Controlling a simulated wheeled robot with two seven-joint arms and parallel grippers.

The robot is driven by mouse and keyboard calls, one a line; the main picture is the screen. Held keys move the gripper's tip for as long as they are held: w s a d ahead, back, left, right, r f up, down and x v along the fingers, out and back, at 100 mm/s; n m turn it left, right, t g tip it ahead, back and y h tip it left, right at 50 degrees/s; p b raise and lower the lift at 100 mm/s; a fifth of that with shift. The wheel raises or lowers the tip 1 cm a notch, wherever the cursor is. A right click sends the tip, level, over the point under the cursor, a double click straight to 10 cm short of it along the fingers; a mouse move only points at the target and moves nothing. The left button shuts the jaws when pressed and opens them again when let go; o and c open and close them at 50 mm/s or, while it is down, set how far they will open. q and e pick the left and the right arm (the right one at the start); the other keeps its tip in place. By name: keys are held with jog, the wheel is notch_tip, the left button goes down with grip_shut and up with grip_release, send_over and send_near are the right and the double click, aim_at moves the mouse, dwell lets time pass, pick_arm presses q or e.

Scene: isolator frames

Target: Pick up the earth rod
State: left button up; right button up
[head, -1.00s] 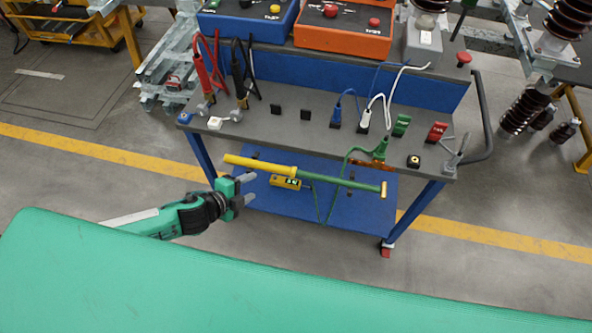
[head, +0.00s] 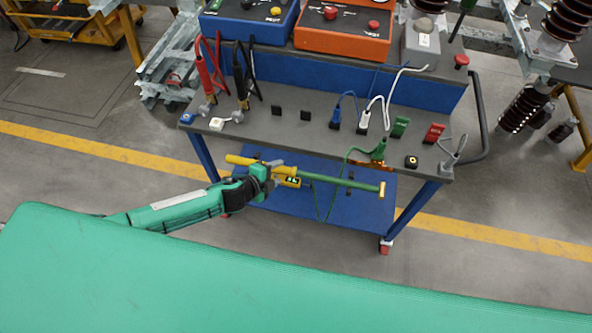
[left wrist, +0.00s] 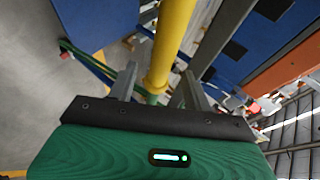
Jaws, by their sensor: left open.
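The earth rod (head: 340,181) has a yellow handle part at its left and a green shaft ending in a brass-coloured tip at its right. It lies roughly level in front of the trolley, with a green cable running from the trolley's top. My left gripper (head: 275,174) is open at the rod, near where yellow meets green. In the left wrist view the yellow part of the rod (left wrist: 172,40) passes between the two open fingers of the left gripper (left wrist: 160,88). I cannot tell whether either finger touches it. My right gripper is not in view.
The grey-topped trolley (head: 290,130) carries several leads, plugs and sockets, with a blue box (head: 245,25) and an orange box (head: 342,38) above. Its blue lower shelf (head: 330,207) is below the rod. Green matting fills the foreground.

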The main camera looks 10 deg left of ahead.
pick_arm(q)
jog(key=shift+x, duration=1.15)
jog(key=shift+c, duration=0.2)
grip_shut()
jog(key=shift+r, duration=0.1)
notch_tip(320, 180, up, 20)
jog(key=shift+b, duration=0.35)
